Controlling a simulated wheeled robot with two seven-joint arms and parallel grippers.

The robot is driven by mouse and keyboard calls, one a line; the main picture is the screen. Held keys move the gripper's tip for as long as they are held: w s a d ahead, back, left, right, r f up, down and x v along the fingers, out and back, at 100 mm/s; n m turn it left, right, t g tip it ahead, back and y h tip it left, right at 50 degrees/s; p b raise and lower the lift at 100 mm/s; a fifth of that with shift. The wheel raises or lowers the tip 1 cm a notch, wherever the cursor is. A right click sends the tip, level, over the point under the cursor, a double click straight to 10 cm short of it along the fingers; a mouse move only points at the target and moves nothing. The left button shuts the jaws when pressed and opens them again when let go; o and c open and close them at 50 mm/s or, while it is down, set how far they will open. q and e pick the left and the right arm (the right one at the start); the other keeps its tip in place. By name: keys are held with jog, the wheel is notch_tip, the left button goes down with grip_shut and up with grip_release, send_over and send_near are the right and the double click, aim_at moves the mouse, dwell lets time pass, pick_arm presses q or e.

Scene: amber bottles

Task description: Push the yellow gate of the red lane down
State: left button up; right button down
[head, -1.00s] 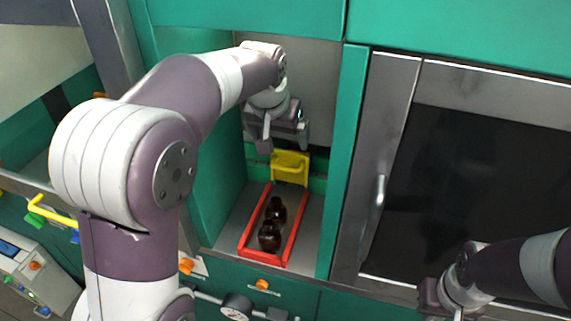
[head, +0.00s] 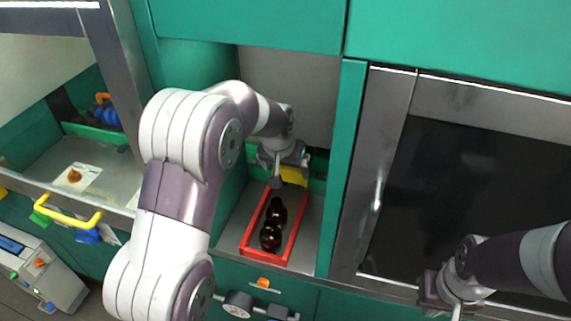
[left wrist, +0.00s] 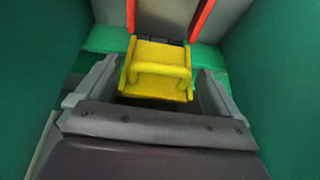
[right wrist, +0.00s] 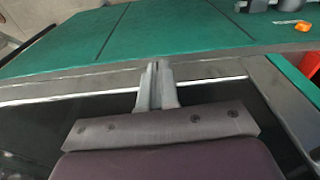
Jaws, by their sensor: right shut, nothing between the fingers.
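The yellow gate (head: 294,177) stands at the far end of the red lane (head: 291,237), partly hidden by my left gripper (head: 284,183). In the left wrist view the gate (left wrist: 158,85), with its raised yellow handle, lies between the spread fingers of my left gripper (left wrist: 158,78). Gaps show on both sides, so the fingers do not grip it. The red lane's rails (left wrist: 201,18) run on beyond the gate. Two dark amber bottles (head: 270,237) stand in the lane. My right gripper (head: 443,296) is shut and empty; its fingertips meet in the right wrist view (right wrist: 157,72).
The lane sits in a narrow bay with a green wall (head: 346,165) on its right. A dark glass panel (head: 480,190) is further right. At left is an open bay with a yellow handle (head: 70,218).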

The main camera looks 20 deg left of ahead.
aim_at(285, 179)
pick_arm(q)
jog(key=c, duration=1.1)
notch_tip(285, 179, down, 4)
jog(key=b, duration=0.2)
jog(key=shift+s+f+b, duration=0.1)
jog(key=shift+s+b, duration=0.05)
jog(key=shift+b, duration=0.25)
jog(key=shift+c, duration=0.2)
jog(key=o, duration=1.2)
jog(key=shift+f, duration=0.1)
jog(key=shift+o, duration=0.2)
jog(key=b+v, duration=0.2)
jog(key=v, duration=1)
jog(key=shift+r, duration=0.35)
